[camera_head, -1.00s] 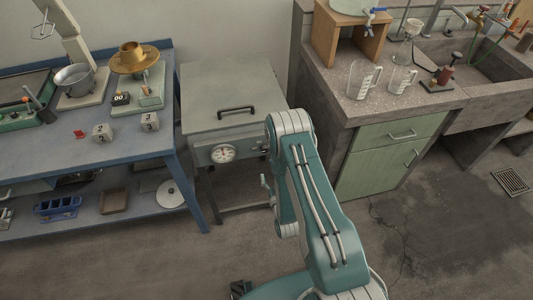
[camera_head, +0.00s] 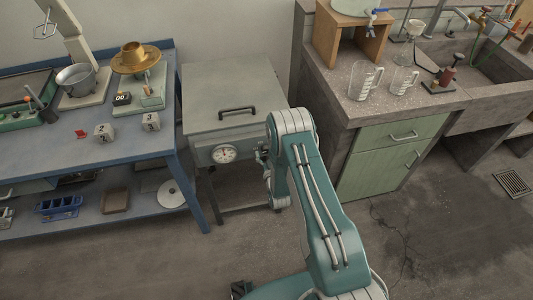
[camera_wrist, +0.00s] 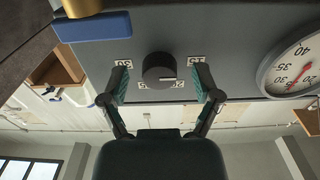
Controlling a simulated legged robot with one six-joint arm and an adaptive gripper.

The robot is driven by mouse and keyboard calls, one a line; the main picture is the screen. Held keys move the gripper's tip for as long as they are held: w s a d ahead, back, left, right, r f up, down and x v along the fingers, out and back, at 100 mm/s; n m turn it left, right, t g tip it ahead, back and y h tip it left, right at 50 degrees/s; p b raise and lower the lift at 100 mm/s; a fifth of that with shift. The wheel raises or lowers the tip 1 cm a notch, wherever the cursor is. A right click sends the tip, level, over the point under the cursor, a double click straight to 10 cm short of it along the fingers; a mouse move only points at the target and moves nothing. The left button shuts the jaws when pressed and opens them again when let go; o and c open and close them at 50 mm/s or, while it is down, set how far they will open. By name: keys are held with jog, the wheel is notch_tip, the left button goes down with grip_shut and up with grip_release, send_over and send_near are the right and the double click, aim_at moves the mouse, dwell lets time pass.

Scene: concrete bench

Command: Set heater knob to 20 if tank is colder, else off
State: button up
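The grey tank (camera_head: 220,90) stands between the two benches with its lid closed. A round dial gauge (camera_head: 223,154) is on its front panel. In the wrist view the gauge (camera_wrist: 297,66) is cut off at the right; its red needle shows, but I cannot read it surely. The dark heater knob (camera_wrist: 159,69) has a pale mark at its edge and small white labels around it, too small and inverted to read surely. My gripper (camera_wrist: 162,88) is open, with one finger on each side of the knob and gaps visible. In the head view the knob is hidden behind my arm.
A blue lever on a brass fitting (camera_wrist: 94,26) sits close to one finger. The blue bench (camera_head: 70,157) with scales stands left. The concrete sink bench (camera_head: 358,115) with glass jugs stands right. Floor in front is clear.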

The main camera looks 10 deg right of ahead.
grip_shut()
jog(key=shift+n, duration=0.5)
dwell(0.3)
jog(key=n, duration=1)
jog(key=shift+r+n, duration=0.1)
jog(key=shift+n, duration=0.3)
dwell(0.4)
jog(key=shift+o, duration=0.3)
grip_release()
jog(key=shift+a, duration=0.1)
